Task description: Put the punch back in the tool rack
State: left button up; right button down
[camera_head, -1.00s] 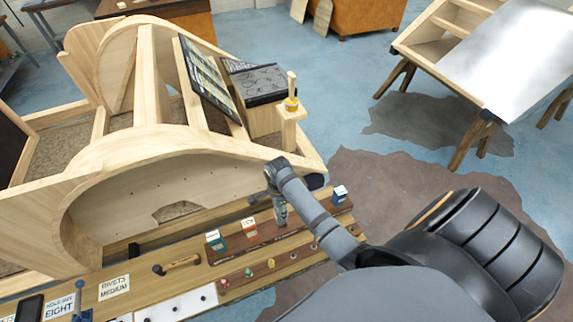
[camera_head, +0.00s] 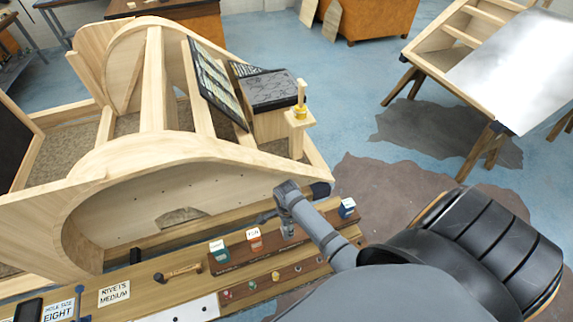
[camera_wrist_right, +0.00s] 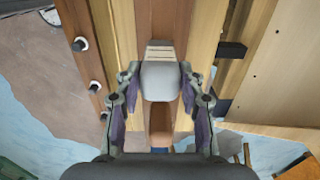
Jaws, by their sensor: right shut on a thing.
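My right gripper (camera_head: 288,232) is over the red-brown wooden tool rack (camera_head: 232,264) on the bench, between the red-topped card and the blue card. In the right wrist view my right gripper (camera_wrist_right: 157,92) is shut with its fingers on both sides of a smooth grey piece, the punch (camera_wrist_right: 160,80). The rack's brown wood runs beneath it. The punch's lower end is hidden, so I cannot tell whether it is in a hole. My left gripper is out of view.
A green card (camera_head: 218,250), a red-topped card (camera_head: 255,238) and a blue card (camera_head: 347,207) stand along the rack. A wood-handled tool (camera_head: 178,273) lies left of it. The large wooden bodyframe (camera_head: 150,165) rises close behind the bench.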

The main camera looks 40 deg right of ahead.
jog(key=shift+f, duration=0.15)
jog(key=c, duration=1.3)
grip_release()
jog(key=shift+f, duration=0.2)
jog(key=o, duration=0.3)
jog(key=shift+w+d, duration=0.15)
jog(key=shift+o, duration=1)
jog(key=shift+f, duration=0.1)
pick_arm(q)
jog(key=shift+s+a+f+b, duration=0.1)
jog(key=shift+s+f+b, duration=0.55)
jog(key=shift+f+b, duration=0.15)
pick_arm(e)
notch_tip(320, 180, up, 13)
